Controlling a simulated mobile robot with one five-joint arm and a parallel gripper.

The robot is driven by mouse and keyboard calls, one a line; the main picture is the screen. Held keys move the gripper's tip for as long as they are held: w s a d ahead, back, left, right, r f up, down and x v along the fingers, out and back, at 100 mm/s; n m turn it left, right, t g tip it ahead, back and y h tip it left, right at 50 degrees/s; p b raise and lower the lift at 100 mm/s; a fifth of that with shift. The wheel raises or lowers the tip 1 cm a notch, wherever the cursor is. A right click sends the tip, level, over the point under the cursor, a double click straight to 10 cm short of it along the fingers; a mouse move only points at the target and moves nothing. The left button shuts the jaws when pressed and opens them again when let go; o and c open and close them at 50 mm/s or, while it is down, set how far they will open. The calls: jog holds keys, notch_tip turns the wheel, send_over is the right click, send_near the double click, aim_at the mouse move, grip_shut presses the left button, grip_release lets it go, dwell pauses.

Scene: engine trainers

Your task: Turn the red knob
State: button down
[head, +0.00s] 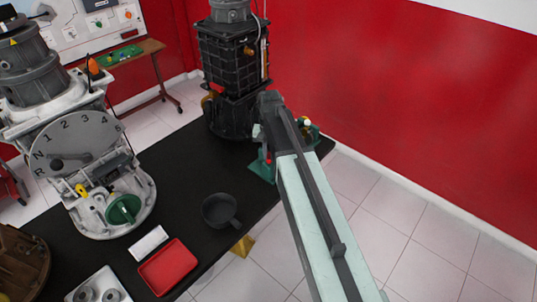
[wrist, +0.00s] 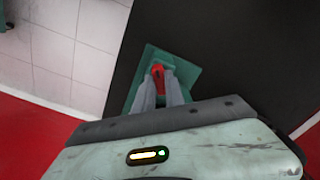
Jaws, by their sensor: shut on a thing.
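The red knob (wrist: 158,70) sits on a green base (wrist: 190,76) at the edge of the black table, in the wrist view. My gripper (wrist: 160,80) has its two grey fingers on either side of the knob, shut on it. The knob's lower part is hidden between the fingers. In the head view the green base (head: 262,167) shows beside the end of my arm, which hides most of the fixture and my fingers.
A dark engine unit (head: 232,75) stands just behind my arm. A grey engine with a numbered dial (head: 75,145) stands at the left. A black pan (head: 218,208), a red tray (head: 168,267) and a white block (head: 149,243) lie on the black table (head: 185,175). Tiled floor is clear at right.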

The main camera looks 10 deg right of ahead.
aim_at(269, 156)
jog(key=shift+s, duration=0.1)
jog(key=c, duration=1.4)
grip_release()
notch_tip(269, 156, up, 8)
jog(key=p, duration=0.8)
jog(key=shift+f, duration=0.15)
jog(key=s+n, duration=0.3)
jog(key=s, duration=1.1)
jog(key=shift+s+f+b, duration=0.15)
jog(key=shift+f+b, duration=0.15)
jog(key=shift+b, duration=0.15)
